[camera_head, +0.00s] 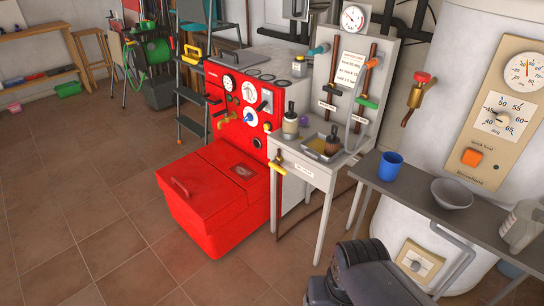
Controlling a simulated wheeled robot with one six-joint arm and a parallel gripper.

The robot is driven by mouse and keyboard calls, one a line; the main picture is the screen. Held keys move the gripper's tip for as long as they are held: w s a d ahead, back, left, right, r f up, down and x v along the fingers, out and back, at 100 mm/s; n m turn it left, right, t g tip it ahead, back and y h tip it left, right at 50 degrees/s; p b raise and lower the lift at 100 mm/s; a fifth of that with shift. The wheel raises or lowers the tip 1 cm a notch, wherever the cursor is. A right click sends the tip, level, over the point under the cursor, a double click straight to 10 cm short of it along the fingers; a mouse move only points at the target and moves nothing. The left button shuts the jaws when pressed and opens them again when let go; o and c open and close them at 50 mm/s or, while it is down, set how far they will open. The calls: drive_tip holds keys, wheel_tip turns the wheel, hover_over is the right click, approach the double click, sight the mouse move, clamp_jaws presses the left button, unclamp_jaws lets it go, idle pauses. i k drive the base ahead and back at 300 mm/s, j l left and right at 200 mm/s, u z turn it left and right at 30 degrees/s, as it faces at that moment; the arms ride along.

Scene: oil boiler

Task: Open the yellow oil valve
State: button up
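A small valve with a yellow handle (278,164) sits at the front left corner of the grey metal stand (325,185). A white label (302,171) is beside it on the stand's front edge. The red boiler (222,95) stands just left of the stand and also has a brass-yellow tap (227,118) on its front panel. Whether either is open or shut is too small to tell. Dark grey parts of my arm show at the bottom, right of centre, well below and right of the yellow handle. My gripper's fingers are not visible.
The stand holds a tray (322,147), bottles and a back panel with orange and green handles. A side shelf (400,190) at right carries a blue cup (390,165) and a bowl (452,193). A red box (212,195) juts out front. Tiled floor is clear at lower left.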

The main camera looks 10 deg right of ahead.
sight(272, 164)
drive_tip(key=i+l+u, duration=0.2)
drive_tip(key=i, duration=0.25)
drive_tip(key=i+u, duration=0.2)
drive_tip(key=i, duration=0.25)
drive_tip(key=i+l+u, duration=0.25)
drive_tip(key=i, duration=0.15)
